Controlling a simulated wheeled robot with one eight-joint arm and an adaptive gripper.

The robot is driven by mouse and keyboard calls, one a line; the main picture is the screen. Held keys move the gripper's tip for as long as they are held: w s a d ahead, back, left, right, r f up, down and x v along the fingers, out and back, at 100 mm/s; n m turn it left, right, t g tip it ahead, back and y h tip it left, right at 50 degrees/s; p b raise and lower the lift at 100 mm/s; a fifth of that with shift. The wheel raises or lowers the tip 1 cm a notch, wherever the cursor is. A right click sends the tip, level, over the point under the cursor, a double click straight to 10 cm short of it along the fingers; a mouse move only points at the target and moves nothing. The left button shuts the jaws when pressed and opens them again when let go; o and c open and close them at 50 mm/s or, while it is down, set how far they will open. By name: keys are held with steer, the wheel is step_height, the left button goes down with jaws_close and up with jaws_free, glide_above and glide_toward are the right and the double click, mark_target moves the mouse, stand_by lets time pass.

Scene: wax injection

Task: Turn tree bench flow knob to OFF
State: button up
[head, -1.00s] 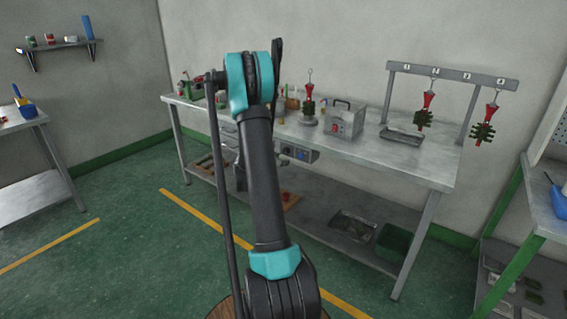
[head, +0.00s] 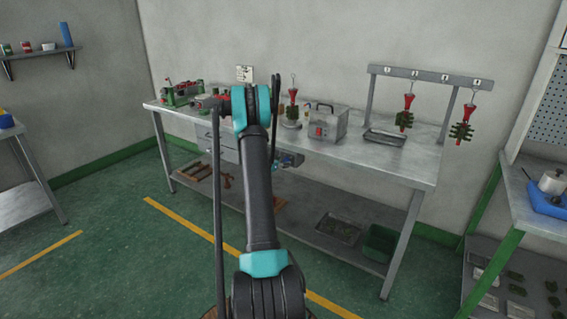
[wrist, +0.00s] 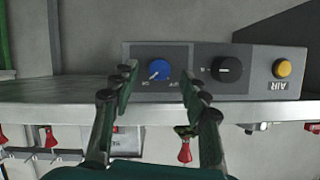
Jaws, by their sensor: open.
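The control panel (wrist: 195,88) on the bench front shows upside down in the wrist view. It carries a blue knob (wrist: 158,69), a black knob (wrist: 228,70) and a yellow button (wrist: 283,68) by the word AIR. The blue knob's white mark points to the lower left; the small labels below it are too small to read surely. My gripper (wrist: 157,82) is open, its fingertips on either side of the blue knob in the picture. Contact cannot be told.
The tree bench (head: 340,160) stands along the wall, with a grey box (head: 320,124), a tray (head: 384,138) and a rack (head: 430,76) of hanging trees on top. A green bin (head: 380,243) is on its lower shelf. Open floor lies at left.

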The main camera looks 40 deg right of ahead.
steer(key=shift+x, duration=1)
jaws_close()
